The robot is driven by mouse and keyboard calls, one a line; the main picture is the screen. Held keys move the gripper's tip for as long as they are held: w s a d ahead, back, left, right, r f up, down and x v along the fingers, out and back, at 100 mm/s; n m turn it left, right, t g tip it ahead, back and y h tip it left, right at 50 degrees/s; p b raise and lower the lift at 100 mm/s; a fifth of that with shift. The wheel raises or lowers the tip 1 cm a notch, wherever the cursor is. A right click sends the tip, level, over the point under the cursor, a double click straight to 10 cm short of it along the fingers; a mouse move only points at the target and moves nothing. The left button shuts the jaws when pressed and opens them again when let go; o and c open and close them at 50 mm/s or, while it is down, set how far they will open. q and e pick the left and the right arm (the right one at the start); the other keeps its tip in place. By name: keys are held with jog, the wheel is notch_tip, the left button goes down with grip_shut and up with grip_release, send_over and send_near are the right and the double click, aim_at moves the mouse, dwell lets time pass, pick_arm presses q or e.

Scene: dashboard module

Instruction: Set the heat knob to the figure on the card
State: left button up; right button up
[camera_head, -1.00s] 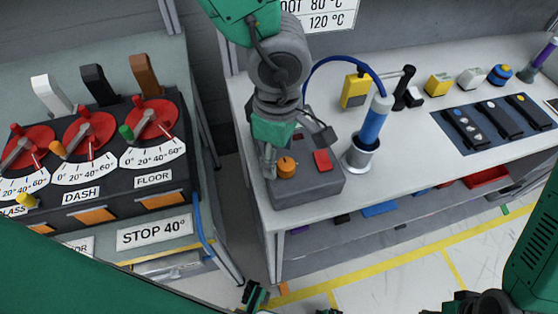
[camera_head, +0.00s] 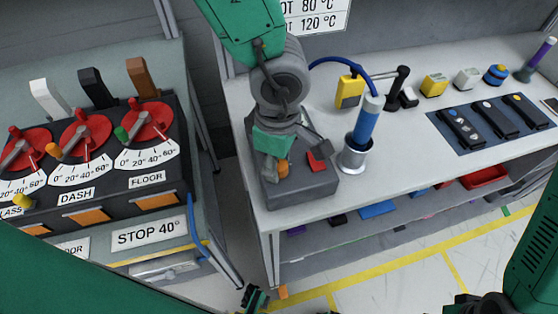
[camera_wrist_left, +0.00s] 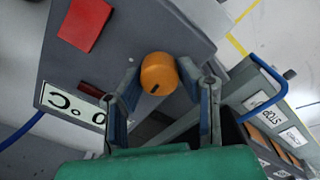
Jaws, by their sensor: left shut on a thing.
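The orange heat knob (camera_head: 283,169) sits on a grey box (camera_head: 305,192) at the bench's front left corner. My left gripper (camera_head: 276,170) is over it and partly hides it. In the left wrist view the knob (camera_wrist_left: 158,73) is between the fingers of my left gripper (camera_wrist_left: 160,100), which is shut on it. A dark mark shows on the knob's face. A white scale plate (camera_wrist_left: 72,115) with "°C" and "0" lies beside it, partly hidden by a finger. My right gripper's fingers are not visible.
A red square (camera_head: 318,162) is on the box beside the knob. A blue tool (camera_head: 368,120) stands in a metal cup (camera_head: 355,156) just right of the box. A wall sign (camera_head: 318,14) shows 80 °C and 120 °C, its top cut off. A panel with red dials (camera_head: 148,122) stands left across a gap.

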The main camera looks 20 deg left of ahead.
pick_arm(q)
jog(key=shift+d, duration=0.15)
jog(key=shift+n+p, duration=0.65)
jog(key=shift+n, duration=0.15)
jog(key=shift+n+p, duration=0.5)
jog(key=shift+n, duration=0.4)
jog(key=o, duration=1.1)
jog(key=shift+w, duration=0.1)
jog(key=shift+o, duration=0.2)
jog(key=shift+d, duration=0.1)
jog(key=shift+d, duration=0.1)
